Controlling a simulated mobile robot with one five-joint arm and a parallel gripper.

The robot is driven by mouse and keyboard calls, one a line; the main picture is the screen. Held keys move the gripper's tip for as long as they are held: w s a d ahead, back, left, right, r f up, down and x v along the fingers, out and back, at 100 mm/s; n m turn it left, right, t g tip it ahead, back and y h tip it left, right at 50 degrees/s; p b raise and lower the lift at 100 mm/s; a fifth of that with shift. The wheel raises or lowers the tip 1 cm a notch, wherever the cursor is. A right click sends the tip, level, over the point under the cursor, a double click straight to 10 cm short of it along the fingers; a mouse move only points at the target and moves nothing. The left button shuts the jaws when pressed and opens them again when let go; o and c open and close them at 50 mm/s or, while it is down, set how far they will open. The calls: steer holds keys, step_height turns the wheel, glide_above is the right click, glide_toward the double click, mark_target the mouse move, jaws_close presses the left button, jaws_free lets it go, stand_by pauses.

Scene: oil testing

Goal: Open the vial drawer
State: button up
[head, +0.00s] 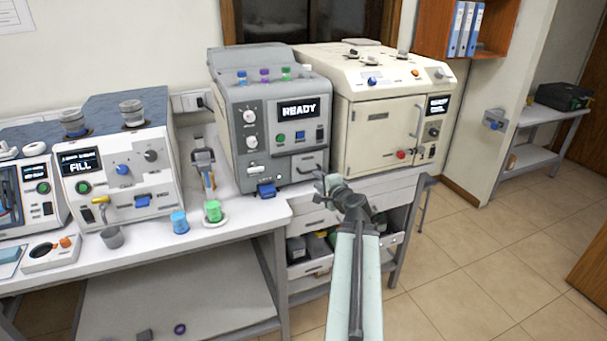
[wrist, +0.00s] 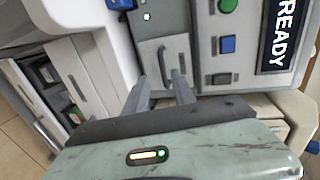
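The vial drawer (head: 308,161) is the small grey front at the lower right of the grey machine (head: 243,128) whose screen reads READY. It looks flush with the machine front. My gripper (head: 330,183) is just in front of it and hides part of its lower right. In the wrist view the drawer front (wrist: 147,56) has a dark bar handle (wrist: 162,62). My gripper's fingers (wrist: 161,80) are apart, with the handle's near end between them in the picture. I cannot tell whether they touch it.
A cream oven-like machine (head: 383,125) stands close on the right. A blue tab (head: 266,190) sticks out left of the drawer.

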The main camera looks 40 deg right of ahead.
mark_target(299, 156)
steer(key=b+x, duration=0.1)
steer(key=x, duration=0.3)
steer(key=d+x, duration=0.1)
steer(key=x, duration=0.2)
steer(key=shift+w+d+b, duration=0.15)
steer(key=shift+d+b, duration=0.05)
steer(key=shift+b, duration=0.15)
steer(key=shift+r, duration=0.1)
jaws_close()
steer(key=shift+a, duration=0.1)
stand_by(0.8)
